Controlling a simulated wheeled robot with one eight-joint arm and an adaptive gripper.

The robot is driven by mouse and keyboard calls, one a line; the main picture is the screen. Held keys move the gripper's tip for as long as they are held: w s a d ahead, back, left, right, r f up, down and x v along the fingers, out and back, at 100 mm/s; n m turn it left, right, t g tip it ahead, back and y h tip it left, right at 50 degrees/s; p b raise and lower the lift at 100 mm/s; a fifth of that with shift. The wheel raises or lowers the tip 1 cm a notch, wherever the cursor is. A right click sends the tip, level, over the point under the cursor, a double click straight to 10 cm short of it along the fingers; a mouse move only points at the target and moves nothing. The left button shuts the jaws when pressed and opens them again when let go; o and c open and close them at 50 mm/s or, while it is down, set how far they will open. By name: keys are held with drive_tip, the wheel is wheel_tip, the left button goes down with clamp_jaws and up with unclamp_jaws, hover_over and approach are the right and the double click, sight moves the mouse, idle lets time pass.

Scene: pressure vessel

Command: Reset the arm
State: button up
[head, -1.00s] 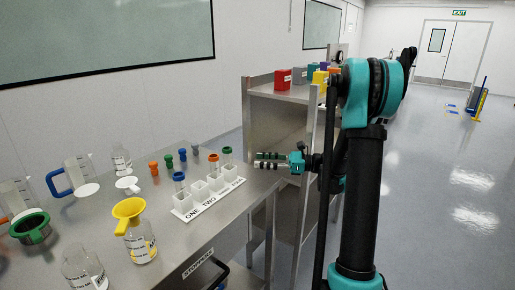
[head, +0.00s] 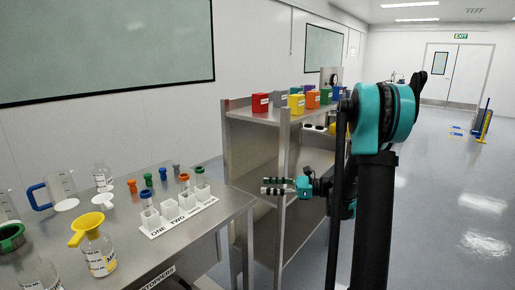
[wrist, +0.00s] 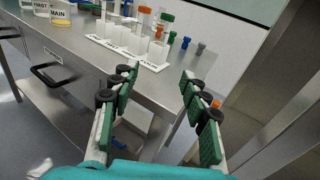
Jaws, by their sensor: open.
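My gripper (head: 278,186) is open and empty in the head view, beside the shelf unit and past the right end of the steel bench. In the wrist view my gripper (wrist: 158,110) shows two spread green-padded fingers with nothing between them but a view of the bench edge and floor. My teal and black arm stands upright at the right of the head view, folded so that the gripper points left toward the bench.
The steel bench (head: 213,229) holds a white labelled rack (head: 180,215) with tubes, stoppers, a yellow funnel (head: 86,227) on a bottle, and a beaker. A shelf unit (head: 250,148) with coloured boxes stands behind my gripper. Open floor (head: 455,200) lies at right.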

drive_tip(key=s+d+f+n+h, duration=0.2)
drive_tip(key=s+f+n+h, duration=0.75)
drive_tip(key=s, duration=0.35)
drive_tip(key=s+d+f+n+t+h, duration=0.1)
drive_tip(key=s+d+f+n+h, duration=0.5)
drive_tip(key=s+d+n, duration=0.3)
drive_tip(key=s+d+h, duration=0.1)
drive_tip(key=s+d, duration=0.1)
drive_tip(key=shift+s+d+f, duration=0.2)
drive_tip(key=shift+d+f, duration=0.15)
drive_tip(key=shift+d, duration=0.05)
